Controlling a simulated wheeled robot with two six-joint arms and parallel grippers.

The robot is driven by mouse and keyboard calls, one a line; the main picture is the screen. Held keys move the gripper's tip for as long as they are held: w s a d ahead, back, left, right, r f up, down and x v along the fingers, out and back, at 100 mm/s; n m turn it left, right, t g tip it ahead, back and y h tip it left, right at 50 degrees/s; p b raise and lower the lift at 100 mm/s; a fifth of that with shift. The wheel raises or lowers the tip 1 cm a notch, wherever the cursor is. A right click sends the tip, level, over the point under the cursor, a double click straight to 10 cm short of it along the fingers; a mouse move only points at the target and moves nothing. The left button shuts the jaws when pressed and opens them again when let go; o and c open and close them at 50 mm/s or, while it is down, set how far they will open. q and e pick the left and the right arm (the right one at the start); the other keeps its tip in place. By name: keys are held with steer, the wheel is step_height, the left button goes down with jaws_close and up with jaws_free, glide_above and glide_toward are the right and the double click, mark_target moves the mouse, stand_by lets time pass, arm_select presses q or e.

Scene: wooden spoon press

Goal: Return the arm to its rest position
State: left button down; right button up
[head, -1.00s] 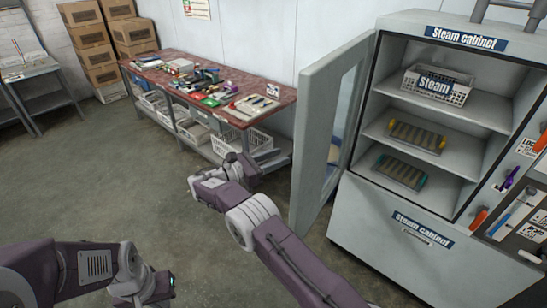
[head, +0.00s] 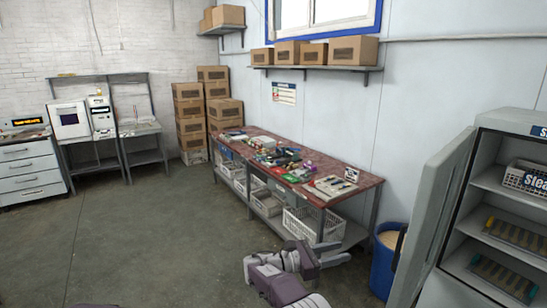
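My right arm comes in from the bottom of the head view. Its gripper (head: 308,262) is low in the picture, in front of the near end of the workbench. Of my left arm only a small dark edge shows at the bottom left. Its gripper is out of the picture.
The red-topped workbench (head: 368,184) holds tools, with white baskets below. A blue bin (head: 384,270) stands between it and the open door (head: 440,205) of the steam cabinet (head: 505,130). Cardboard boxes (head: 226,110) are stacked behind. The grey floor (head: 150,235) at left is clear.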

steer(key=s+d+f+m+g+y, duration=0.3)
steer(key=s+d+f+m+y, duration=0.2)
steer(key=s+f+y, duration=0.35)
steer(key=s+a+f+m+y, duration=0.2)
steer(key=s+a+m+y, duration=0.1)
steer(key=s+m, duration=0.5)
steer(key=s+a+f+m+y, duration=0.1)
steer(key=s+a+m+y, duration=0.2)
steer(key=s, duration=1)
steer(key=m+y, duration=0.3)
steer(key=m, duration=0.2)
steer(key=shift+s+f, duration=0.4)
